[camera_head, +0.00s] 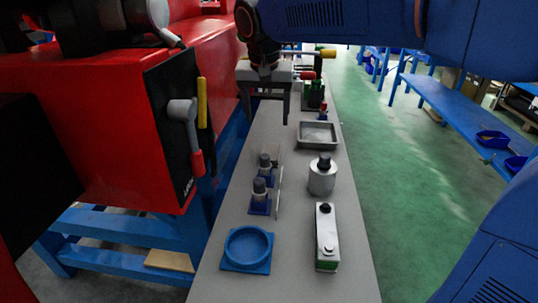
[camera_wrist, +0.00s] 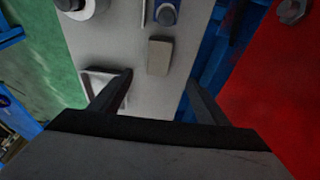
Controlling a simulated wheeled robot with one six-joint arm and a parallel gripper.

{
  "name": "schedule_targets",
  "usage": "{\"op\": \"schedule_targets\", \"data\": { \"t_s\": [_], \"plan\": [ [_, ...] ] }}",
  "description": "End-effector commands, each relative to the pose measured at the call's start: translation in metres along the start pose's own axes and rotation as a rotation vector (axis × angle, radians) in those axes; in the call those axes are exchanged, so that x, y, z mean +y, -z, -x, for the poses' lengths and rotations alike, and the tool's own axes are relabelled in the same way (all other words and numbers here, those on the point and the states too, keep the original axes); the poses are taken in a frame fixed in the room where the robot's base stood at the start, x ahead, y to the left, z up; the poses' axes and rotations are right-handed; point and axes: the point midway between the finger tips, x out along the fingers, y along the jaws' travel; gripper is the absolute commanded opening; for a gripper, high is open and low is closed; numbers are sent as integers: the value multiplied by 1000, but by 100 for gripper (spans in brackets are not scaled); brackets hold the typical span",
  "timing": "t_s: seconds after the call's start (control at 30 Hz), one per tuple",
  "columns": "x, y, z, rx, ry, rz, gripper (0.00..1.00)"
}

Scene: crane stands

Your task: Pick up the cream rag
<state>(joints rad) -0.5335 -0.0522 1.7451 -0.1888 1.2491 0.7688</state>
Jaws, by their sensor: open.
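The cream rag (camera_wrist: 159,56) shows in the wrist view as a small, beige, block-like piece on the grey bench. It lies just past my gripper's fingertips, roughly in line with the gap between them. In the head view I cannot clearly make it out. My gripper (camera_head: 264,112) hangs over the far part of the bench with its fingers pointing down. It also shows in the wrist view (camera_wrist: 158,80), with its fingers wide apart and nothing between them.
The grey bench (camera_head: 316,275) holds a metal tray (camera_head: 318,135), a silver canister (camera_head: 322,178), an oblong metal tin (camera_head: 326,237), dark-capped bottles in blue holders (camera_head: 260,192) and a blue round dish (camera_head: 247,248). A red machine (camera_head: 100,120) stands left. Green floor (camera_head: 390,160) is open right.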

Motion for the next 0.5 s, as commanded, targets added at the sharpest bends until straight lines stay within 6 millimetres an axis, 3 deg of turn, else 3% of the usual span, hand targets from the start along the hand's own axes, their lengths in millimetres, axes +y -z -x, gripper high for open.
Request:
{"op": "schedule_targets", "data": {
  "t_s": [0.3, 0.5],
  "plan": [
    [1, -1, -58, -3, -2, 1, 69],
    [1, 0, -83, -1, -1, 0, 69]
  ]
}}
